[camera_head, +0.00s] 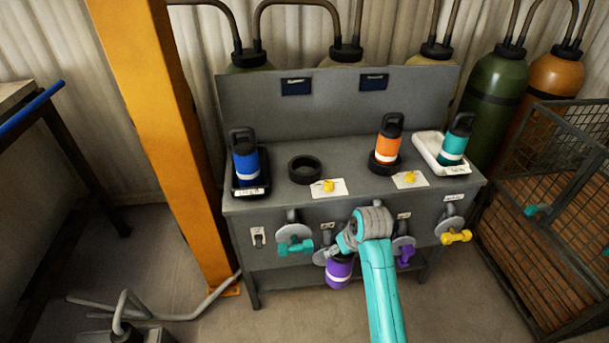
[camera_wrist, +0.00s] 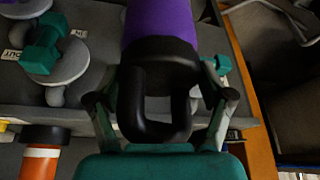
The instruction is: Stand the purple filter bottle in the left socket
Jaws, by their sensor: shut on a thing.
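The purple filter bottle (camera_head: 339,273) hangs in front of the bench, below the level of its top. My gripper (camera_head: 343,250) is shut on its black handled cap; the arm hides part of the bottle in the head view. In the wrist view the bottle (camera_wrist: 160,20) points away from my gripper (camera_wrist: 160,100), its black loop handle between the fingers. The left socket (camera_head: 304,169), a black ring on the bench top, is empty. An orange bottle (camera_head: 388,143) stands in the right socket (camera_head: 384,167).
A blue bottle (camera_head: 246,163) stands in a black tray (camera_head: 250,191) at left. A teal bottle (camera_head: 455,142) stands in a white tray (camera_head: 430,151) at right. Several valve handles project from the bench front. A yellow post (camera_head: 160,120) and a wire cage (camera_head: 550,200) flank the bench.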

